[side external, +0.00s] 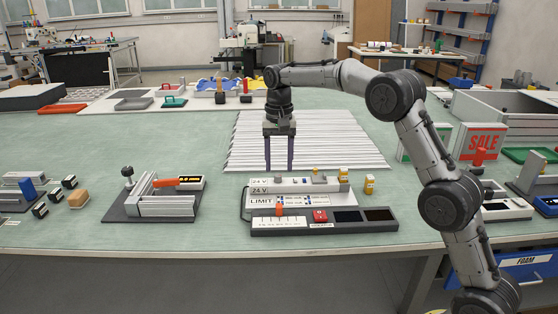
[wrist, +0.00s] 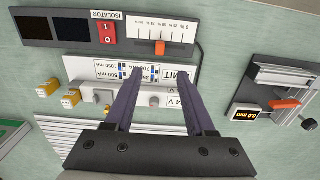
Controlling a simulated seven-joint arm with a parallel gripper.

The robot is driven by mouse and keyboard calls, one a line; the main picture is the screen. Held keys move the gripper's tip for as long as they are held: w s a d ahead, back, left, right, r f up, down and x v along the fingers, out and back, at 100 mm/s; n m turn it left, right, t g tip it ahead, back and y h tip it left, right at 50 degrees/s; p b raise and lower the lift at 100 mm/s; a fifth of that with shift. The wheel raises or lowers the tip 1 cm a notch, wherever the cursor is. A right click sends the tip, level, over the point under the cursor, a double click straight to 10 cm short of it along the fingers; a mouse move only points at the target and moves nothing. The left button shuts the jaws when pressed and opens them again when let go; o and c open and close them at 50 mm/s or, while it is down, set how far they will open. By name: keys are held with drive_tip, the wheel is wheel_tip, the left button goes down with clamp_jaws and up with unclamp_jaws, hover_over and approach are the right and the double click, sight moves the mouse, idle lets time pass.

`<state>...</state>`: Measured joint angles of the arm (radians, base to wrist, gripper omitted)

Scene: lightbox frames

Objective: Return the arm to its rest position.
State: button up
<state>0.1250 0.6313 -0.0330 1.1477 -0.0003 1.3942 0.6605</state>
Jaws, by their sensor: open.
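My gripper (side external: 279,166) hangs pointing down above the green work table (side external: 150,241), behind the white 24 V box. Its two long dark fingers are apart with nothing between them. In the wrist view my gripper (wrist: 171,72) shows with its fingers reaching over the white box (wrist: 160,99) marked LIMIT. In the side view the white box (side external: 262,201) stands just in front of the fingers. I cannot tell the exact height of the fingertips over the table. My arm arches from the right side over to the gripper.
A dark control panel (side external: 352,220) with a red isolator switch (side external: 320,215) lies before the box. Yellow-capped pieces (side external: 369,184) stand at its right. A measuring fixture (side external: 163,205) with an orange handle is left. White strips (side external: 300,140) lie behind. SALE signs (side external: 481,143) stand right.

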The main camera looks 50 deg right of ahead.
drive_tip(key=shift+r, duration=0.25)
drive_tip(key=s+a+r+t, duration=0.2)
drive_tip(key=s+r, duration=0.4)
drive_tip(key=r, duration=0.5)
drive_tip(key=s+a+r+n+t, duration=0.1)
drive_tip(key=s+r, duration=0.1)
drive_tip(key=s, duration=0.4)
drive_tip(key=s+a+r+n+t, duration=0.1)
drive_tip(key=s+a+r, duration=0.1)
drive_tip(key=s, duration=0.4)
drive_tip(key=s+a+f+n+t, duration=0.1)
drive_tip(key=s+f+n, duration=0.2)
drive_tip(key=s, duration=0.9)
drive_tip(key=s+f+n, duration=0.4)
drive_tip(key=s+f, duration=0.2)
drive_tip(key=f, duration=0.3)
drive_tip(key=shift+a+f+t, duration=0.3)
